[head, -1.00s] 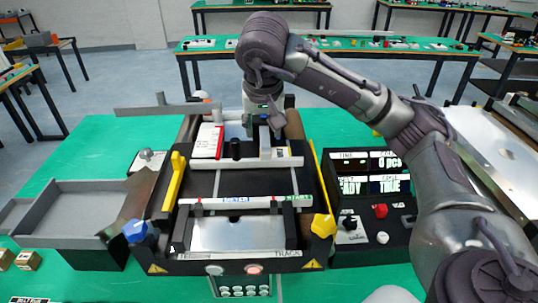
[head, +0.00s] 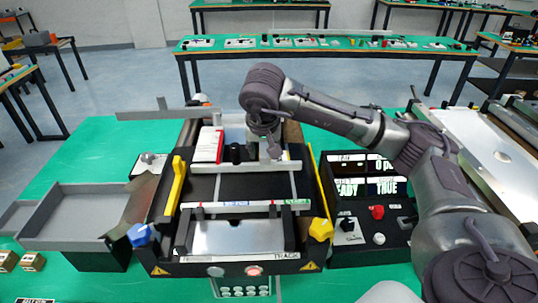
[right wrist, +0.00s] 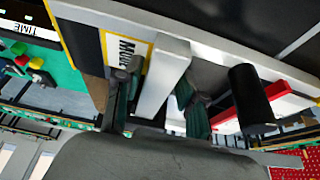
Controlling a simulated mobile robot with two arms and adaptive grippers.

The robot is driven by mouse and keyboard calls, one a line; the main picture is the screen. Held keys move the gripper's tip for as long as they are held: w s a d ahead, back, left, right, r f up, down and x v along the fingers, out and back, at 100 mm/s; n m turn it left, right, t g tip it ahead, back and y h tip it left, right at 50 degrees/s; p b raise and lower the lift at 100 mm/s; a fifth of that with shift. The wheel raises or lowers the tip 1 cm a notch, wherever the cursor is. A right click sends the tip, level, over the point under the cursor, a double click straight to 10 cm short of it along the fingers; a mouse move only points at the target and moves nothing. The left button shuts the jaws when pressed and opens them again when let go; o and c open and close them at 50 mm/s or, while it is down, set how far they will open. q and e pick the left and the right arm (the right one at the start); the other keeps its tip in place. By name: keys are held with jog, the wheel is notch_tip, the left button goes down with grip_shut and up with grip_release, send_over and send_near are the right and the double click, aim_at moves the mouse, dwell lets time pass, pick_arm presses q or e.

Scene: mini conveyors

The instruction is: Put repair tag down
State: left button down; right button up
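I cannot make out for certain which piece is the repair tag. A white plate with a red edge (head: 208,146) lies at the back left of the conveyor unit. In the head view my right gripper (head: 271,150) is low over the back of the unit, right of a black knob (head: 236,152), its fingers mostly hidden. In the right wrist view its fingers (right wrist: 160,88) stand apart, one on each side of a white bar (right wrist: 168,65). They do not look closed on it. The black knob (right wrist: 251,97) and a red strip (right wrist: 275,100) are close to the right finger. My left gripper is not in view.
A grey crossbar (head: 248,168) spans the unit in front of my right gripper. Yellow (head: 320,229) and blue (head: 138,234) knobs flank its front. A control box (head: 364,210) stands right, a grey tray (head: 75,220) left. Green table surface (head: 85,155) is free at back left.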

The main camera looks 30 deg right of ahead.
grip_shut()
